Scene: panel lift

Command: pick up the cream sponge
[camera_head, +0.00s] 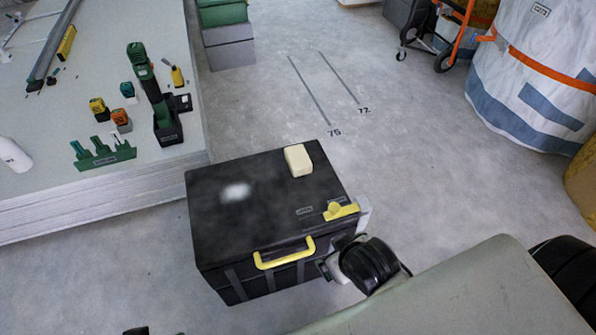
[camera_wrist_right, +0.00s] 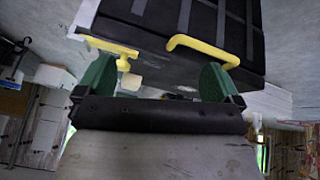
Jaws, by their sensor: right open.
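The cream sponge (camera_head: 299,160) lies flat on the lid of a black case (camera_head: 240,205), near its far right edge. A small cream block, seemingly the same sponge (camera_wrist_right: 132,82), shows in the right wrist view beyond the jaws. My right gripper (camera_head: 328,268) is low at the near right corner of the case, well short of the sponge. In the right wrist view its two green fingers (camera_wrist_right: 155,78) stand wide apart with nothing gripped. The case appears upside down there. My left gripper is not in view.
The case has a yellow handle (camera_head: 284,254) on its near side and a yellow latch with a knob (camera_head: 341,211) at right. A pale panel stack (camera_head: 100,190) with tools stands at left. Clear floor (camera_head: 430,150) lies right of the case. A white bag (camera_head: 530,70) stands at far right.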

